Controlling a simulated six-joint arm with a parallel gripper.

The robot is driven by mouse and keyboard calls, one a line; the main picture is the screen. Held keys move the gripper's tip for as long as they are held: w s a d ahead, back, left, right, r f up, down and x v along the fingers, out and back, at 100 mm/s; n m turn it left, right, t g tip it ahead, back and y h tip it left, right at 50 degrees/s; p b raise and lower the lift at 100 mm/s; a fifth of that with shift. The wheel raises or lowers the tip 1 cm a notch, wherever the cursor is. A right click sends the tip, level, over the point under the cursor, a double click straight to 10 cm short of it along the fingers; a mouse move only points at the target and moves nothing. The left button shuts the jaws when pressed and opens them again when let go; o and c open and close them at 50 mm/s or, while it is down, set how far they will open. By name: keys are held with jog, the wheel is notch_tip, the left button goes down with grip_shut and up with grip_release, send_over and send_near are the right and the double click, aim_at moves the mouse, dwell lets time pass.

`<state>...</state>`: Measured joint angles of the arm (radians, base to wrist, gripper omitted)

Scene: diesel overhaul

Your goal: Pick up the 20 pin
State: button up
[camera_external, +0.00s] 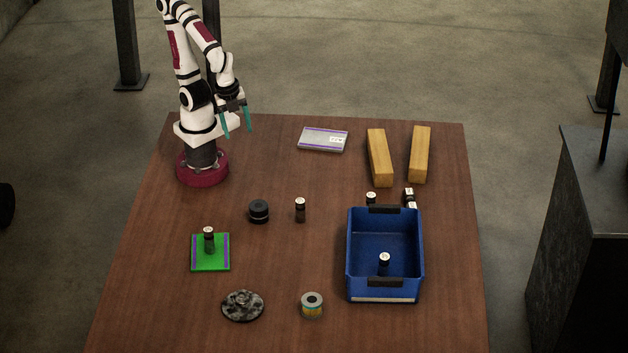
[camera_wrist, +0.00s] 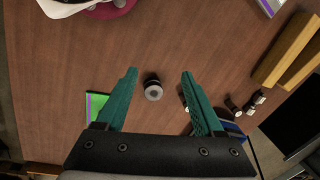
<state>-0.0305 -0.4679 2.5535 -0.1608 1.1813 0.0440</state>
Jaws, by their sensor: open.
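Several dark pins with white tops stand about; their numbers are too small to read, so I cannot tell which is the 20 pin. One pin (camera_external: 300,212) stands mid-table, one pin (camera_external: 209,243) on the green pad (camera_external: 222,264), and one pin (camera_external: 384,264) in the blue bin (camera_external: 415,255). Others (camera_external: 409,195) stand behind the bin, partly hidden by it; some pins (camera_wrist: 250,104) show at right in the wrist view. My gripper (camera_external: 238,134) is open and empty, raised near my base, far from the pins. Its teal fingers (camera_wrist: 158,72) are spread in the wrist view.
A black round part (camera_external: 259,211) stands mid-table and shows between my fingers in the wrist view (camera_wrist: 153,88). Two wooden blocks (camera_external: 380,160) and a grey-purple pad (camera_external: 323,140) lie at the back.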

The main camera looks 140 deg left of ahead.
jog(key=w+a+f+n+t, duration=0.2)
jog(key=w+a+f+t, duration=0.15)
jog(key=w, duration=0.45)
jog(key=w+a+f+n+t, duration=0.15)
jog(key=w+f, duration=0.25)
jog(key=w, duration=0.5)
jog(key=w+a+f+n+t+y, duration=0.1)
jog(key=w+a+f+n+t, duration=0.1)
jog(key=w+a, duration=0.2)
jog(key=w+a+f+n+t+y, duration=0.1)
jog(key=w+a+f+t, duration=0.1)
jog(key=w+a, duration=0.3)
jog(key=w+a+f+n+t+y, duration=0.1)
jog(key=w+a+f+n+t, duration=0.1)
jog(key=w+a+f+t, duration=0.1)
jog(key=shift+w+a+f+n, duration=0.2)
jog(key=shift+w+a+f, duration=0.2)
jog(key=shift+w+a, duration=0.3)
jog(key=shift+w+a+f+n, duration=0.15)
jog(key=shift+w+a+f, duration=0.25)
jog(key=shift+a, duration=0.5)
jog(key=x, duration=0.6)
jog(key=shift+s+a, duration=0.2)
jog(key=shift+a, duration=0.2)
grip_shut()
jog(key=shift+r, duration=0.1)
